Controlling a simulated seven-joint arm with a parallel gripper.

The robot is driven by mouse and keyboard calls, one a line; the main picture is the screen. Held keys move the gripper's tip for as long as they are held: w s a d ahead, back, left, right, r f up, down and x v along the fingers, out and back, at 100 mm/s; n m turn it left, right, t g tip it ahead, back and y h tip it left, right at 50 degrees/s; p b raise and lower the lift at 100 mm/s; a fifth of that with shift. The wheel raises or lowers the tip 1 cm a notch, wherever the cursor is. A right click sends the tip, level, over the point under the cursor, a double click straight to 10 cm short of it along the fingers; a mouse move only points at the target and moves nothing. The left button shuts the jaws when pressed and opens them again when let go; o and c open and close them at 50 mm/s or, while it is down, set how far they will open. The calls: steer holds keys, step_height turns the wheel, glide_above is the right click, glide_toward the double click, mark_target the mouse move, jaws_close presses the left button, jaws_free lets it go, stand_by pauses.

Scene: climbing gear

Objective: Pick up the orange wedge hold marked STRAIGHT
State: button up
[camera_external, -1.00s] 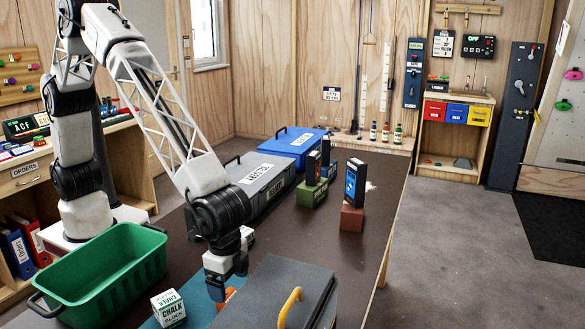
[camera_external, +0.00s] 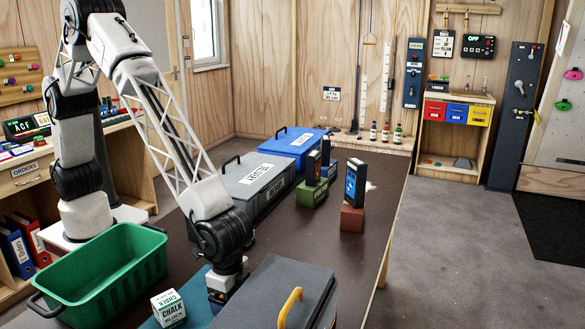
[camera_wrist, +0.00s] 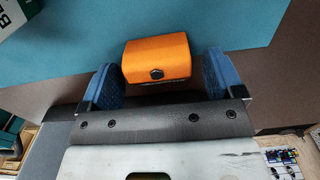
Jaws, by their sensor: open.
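In the wrist view an orange wedge hold (camera_wrist: 157,58) with a dark bolt in its near face sits on a blue-green mat (camera_wrist: 60,60). My gripper (camera_wrist: 159,78) is open, with one blue finger pad on each side of the hold and gaps visible between pads and hold. No marking can be read on the hold. In the external view my gripper (camera_external: 222,296) is low over the mat (camera_external: 195,309), and it largely hides the hold there.
A white and green chalk block (camera_external: 168,309) stands left of my gripper. A green crate (camera_external: 100,270) is further left. A dark grey case (camera_external: 275,295) with a yellow handle stands close on the right. A grey lidded box (camera_external: 258,188) stands behind.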

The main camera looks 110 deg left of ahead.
stand_by(0.3)
steer(key=c, duration=1)
steer(key=shift+r, duration=0.15)
steer(key=shift+r, duration=0.8)
steer(key=shift+s+r, duration=0.15)
steer(key=shift+r, duration=0.8)
steer(key=s+a, duration=0.1)
steer(key=s, duration=0.4)
steer(key=s+a+r, duration=0.1)
steer(key=s, duration=0.4)
steer(key=s+a, duration=0.1)
steer(key=s, duration=0.4)
steer(key=shift+s+a+r, duration=0.15)
steer(key=shift+a, duration=0.15)
